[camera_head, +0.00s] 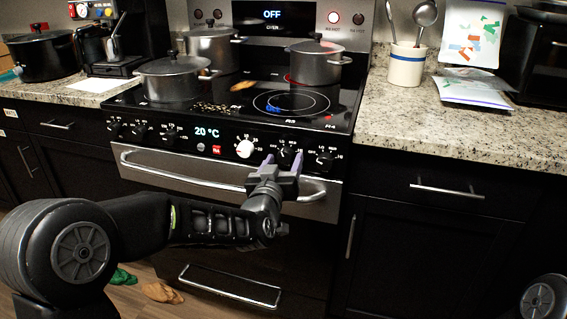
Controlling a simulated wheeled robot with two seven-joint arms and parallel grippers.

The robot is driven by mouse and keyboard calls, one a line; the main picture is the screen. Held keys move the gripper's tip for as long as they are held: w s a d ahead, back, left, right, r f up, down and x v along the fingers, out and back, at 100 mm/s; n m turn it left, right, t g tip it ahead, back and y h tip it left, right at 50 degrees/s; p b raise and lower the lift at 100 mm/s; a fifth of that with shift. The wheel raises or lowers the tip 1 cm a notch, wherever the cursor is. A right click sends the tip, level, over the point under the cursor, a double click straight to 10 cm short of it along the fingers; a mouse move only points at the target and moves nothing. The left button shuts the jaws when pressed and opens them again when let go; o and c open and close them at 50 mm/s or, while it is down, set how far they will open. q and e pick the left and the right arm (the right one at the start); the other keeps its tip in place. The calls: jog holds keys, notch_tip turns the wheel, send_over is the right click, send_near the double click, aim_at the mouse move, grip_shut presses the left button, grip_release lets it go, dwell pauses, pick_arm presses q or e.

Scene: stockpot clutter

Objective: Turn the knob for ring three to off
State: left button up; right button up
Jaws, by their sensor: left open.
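The stove's control panel carries several dark knobs and one white knob (244,148). A dark knob (287,154) right of the white one is between the fingertips of my left gripper (283,163). The gripper's purple-tipped fingers are apart, one on each side of this knob. I cannot tell whether they touch it. Another dark knob (325,160) is to its right, and more dark knobs (138,131) are on the left of the panel. The ring labels are too small to read surely. My right gripper is out of view.
A steel pot (170,82) stands front left on the cooktop, another pot (212,50) behind it, and one (314,66) at back right. The front right ring (292,102) looks empty except for a small blue item. The oven handle (215,184) runs below the gripper.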

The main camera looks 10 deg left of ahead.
pick_arm(q)
jog(key=shift+c, duration=0.4)
grip_shut()
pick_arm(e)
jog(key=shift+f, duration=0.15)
